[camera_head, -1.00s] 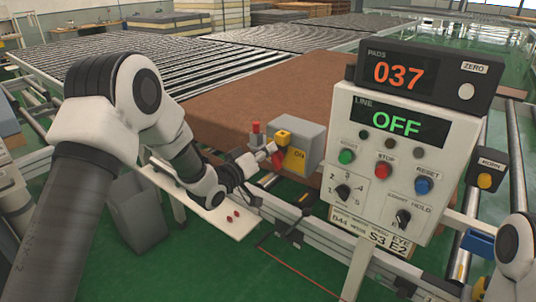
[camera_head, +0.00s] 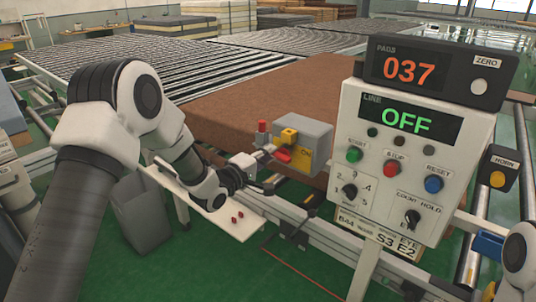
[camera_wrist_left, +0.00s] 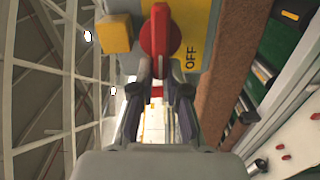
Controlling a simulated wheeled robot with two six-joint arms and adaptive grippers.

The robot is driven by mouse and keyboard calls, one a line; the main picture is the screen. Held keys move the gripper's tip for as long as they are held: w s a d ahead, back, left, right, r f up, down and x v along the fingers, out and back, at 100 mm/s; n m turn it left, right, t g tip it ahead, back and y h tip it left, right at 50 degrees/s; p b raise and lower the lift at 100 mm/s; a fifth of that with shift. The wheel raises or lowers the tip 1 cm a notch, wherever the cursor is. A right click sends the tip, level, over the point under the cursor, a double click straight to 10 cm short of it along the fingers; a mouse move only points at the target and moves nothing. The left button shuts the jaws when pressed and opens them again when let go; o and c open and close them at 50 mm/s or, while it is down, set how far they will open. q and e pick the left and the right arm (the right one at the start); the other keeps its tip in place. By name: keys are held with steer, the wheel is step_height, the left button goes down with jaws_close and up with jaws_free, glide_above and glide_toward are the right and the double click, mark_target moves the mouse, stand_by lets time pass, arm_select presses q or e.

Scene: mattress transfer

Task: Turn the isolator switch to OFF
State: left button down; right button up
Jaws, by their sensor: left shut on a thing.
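The isolator switch is a grey box (camera_head: 312,133) with a yellow face plate (camera_head: 305,156) and a red handle (camera_head: 283,155). The letters ON show on the plate in the head view. In the left wrist view the red handle (camera_wrist_left: 158,35) stands upright in the picture, and the word OFF (camera_wrist_left: 191,57) is printed to its right. My left gripper (camera_head: 270,153) reaches the box from the left. In the left wrist view its fingers (camera_wrist_left: 158,75) are closed on the near end of the handle. My right gripper is out of view.
A control panel (camera_head: 350,110) stands to the right, with a LINE display reading OFF. A brown mattress-like slab (camera_head: 260,90) lies behind the switch. A white shelf (camera_head: 215,222) with small red pieces is below my left arm. A grey bin (camera_head: 143,215) stands on the floor.

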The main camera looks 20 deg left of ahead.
arm_select(q)
steer(key=shift+s+d+f+n, duration=0.1)
steer(key=shift+d+f+n, duration=0.05)
steer(key=shift+f+n, duration=0.4)
steer(key=c, duration=1.2)
jaws_free()
steer(key=shift+o, duration=0.2)
steer(key=shift+d+r, duration=0.1)
steer(key=shift+r, duration=0.1)
steer(key=shift+r, duration=0.1)
steer(key=v, duration=1.2)
